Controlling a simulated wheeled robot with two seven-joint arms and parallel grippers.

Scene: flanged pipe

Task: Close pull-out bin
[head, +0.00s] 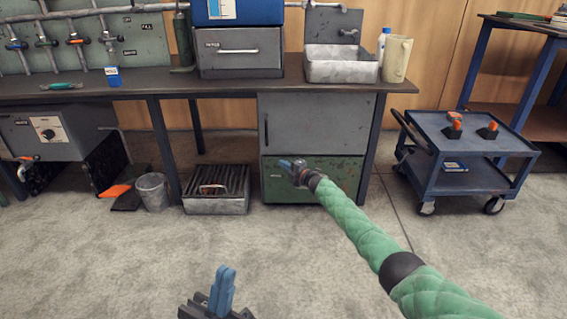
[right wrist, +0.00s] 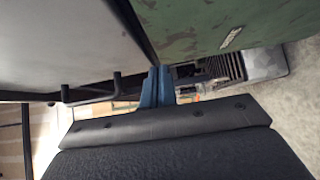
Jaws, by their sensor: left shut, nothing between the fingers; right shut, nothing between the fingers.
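The pull-out bin has a worn green front (head: 275,186) low in the cabinet under the bench. It looks about flush with the grey door above, but I cannot tell whether a small gap stays. In the right wrist view the green front (right wrist: 210,22) fills the upper right. My right gripper (head: 286,163) is shut and empty, in front of the upper part of the green front; its blue fingertips (right wrist: 157,72) lie close to the seam between the green front and the grey door. Contact is unclear. My left gripper (head: 225,275) is shut and empty, low over the floor.
The grey cabinet door (head: 311,120) is shut above the bin, and its dark handle (right wrist: 92,90) shows in the right wrist view. A slatted metal crate (head: 217,203) and a bucket (head: 153,191) stand left. A blue cart (head: 463,175) stands right. The floor in front is clear.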

